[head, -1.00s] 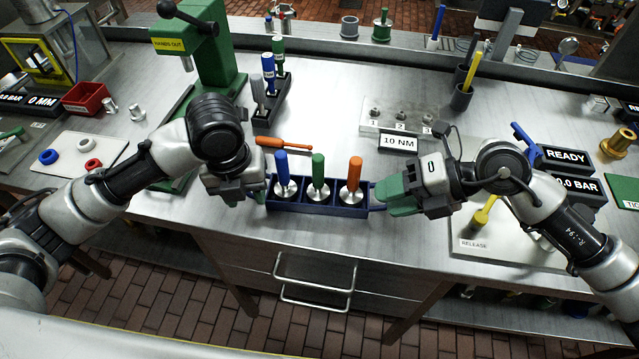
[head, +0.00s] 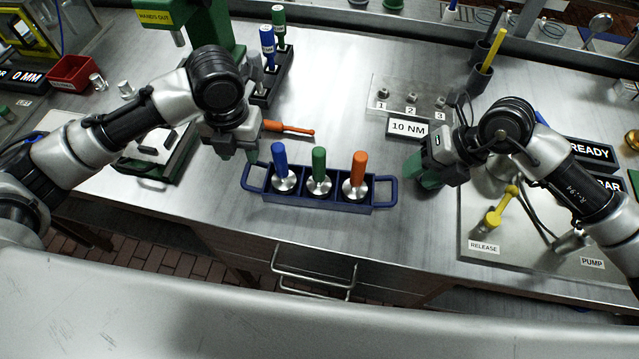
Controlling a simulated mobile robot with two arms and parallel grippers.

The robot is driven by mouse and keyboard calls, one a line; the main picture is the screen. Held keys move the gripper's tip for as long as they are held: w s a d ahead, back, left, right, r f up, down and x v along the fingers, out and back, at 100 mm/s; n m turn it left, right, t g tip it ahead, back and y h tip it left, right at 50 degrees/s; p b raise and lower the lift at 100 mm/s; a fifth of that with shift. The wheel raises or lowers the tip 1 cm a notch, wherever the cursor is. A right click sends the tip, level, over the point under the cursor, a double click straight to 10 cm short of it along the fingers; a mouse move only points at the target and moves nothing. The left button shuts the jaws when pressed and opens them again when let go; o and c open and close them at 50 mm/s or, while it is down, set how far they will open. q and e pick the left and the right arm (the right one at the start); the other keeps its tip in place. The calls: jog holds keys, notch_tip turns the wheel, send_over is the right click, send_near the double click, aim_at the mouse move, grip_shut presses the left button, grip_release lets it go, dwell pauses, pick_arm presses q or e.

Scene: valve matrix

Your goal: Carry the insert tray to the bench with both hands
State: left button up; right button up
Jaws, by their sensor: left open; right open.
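The insert tray (head: 335,204) is a long blue tray with a loop handle at each end. It rests on the steel bench (head: 350,240) near its front edge. A blue-handled (head: 279,160), a green-handled (head: 319,165) and an orange-handled insert (head: 358,170) stand in its compartments. My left gripper (head: 247,156) is open just behind and above the tray's left handle, apart from it. My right gripper (head: 420,172) is open to the right of the right handle, clear of it. Its fingertips are partly hidden.
An orange screwdriver (head: 290,128) lies behind the tray. A 10 NM sign (head: 408,128) and a clear numbered plate stand behind right. A panel with a yellow lever (head: 501,207) is at right. A green press (head: 205,25) stands at back left.

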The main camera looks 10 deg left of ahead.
aim_at(246, 171)
pick_arm(q)
jog(key=f, duration=0.7)
jog(key=shift+s+f, duration=0.15)
jog(key=shift+s, duration=0.05)
pick_arm(e)
jog(key=x, duration=0.7)
jog(key=shift+s+a+f, duration=0.1)
jog(key=shift+s+a, duration=0.05)
pick_arm(q)
grip_shut()
pick_arm(e)
grip_shut()
